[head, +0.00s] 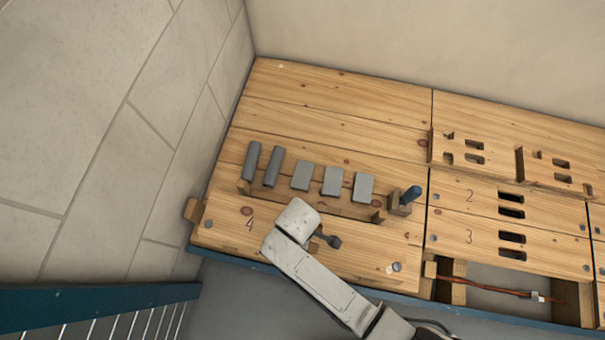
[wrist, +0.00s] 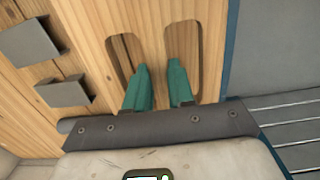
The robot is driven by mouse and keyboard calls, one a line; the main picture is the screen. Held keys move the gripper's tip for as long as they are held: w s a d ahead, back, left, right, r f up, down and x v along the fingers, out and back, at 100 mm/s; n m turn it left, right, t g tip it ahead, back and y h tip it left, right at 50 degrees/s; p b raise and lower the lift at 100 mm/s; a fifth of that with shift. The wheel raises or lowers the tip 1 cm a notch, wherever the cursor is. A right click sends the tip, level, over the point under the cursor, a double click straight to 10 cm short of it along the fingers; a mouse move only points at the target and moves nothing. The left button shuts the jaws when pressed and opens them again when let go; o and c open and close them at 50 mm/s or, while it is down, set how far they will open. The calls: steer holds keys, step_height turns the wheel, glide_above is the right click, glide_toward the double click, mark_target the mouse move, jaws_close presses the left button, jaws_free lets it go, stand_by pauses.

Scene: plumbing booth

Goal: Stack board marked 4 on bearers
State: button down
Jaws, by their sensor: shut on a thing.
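The board marked 4 (head: 225,240) is a pale wooden plank at the front left of the deck, its number beside my arm. It looks flat in its row; I cannot tell whether it is lifted. My gripper (head: 325,240) is over its middle. In the wrist view its green fingers (wrist: 160,88) are in the two slots, shut on the wood between them. My wrist hides the slots in the head view. Slotted boards (head: 560,178) lie at the back right beside dark upright strips (head: 519,165); I cannot tell which parts are the bearers.
Several grey blocks (head: 333,182) stand in a row behind a low wooden ledge (head: 300,203). Boards marked 2 (head: 470,196) and 3 (head: 469,237) lie right. A front-right opening shows an orange pipe (head: 490,288). A blue railing (head: 100,296) is front left.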

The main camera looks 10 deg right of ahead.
steer(key=shift+f+b, duration=0.4)
steer(key=shift+f, duration=0.1)
steer(key=shift+r+p, duration=0.2)
steer(key=shift+p, duration=0.1)
steer(key=shift+p, duration=0.45)
steer(key=shift+f+b, duration=0.8)
steer(key=shift+f, duration=1.1)
stand_by(1.1)
steer(key=c, duration=0.9)
jaws_free()
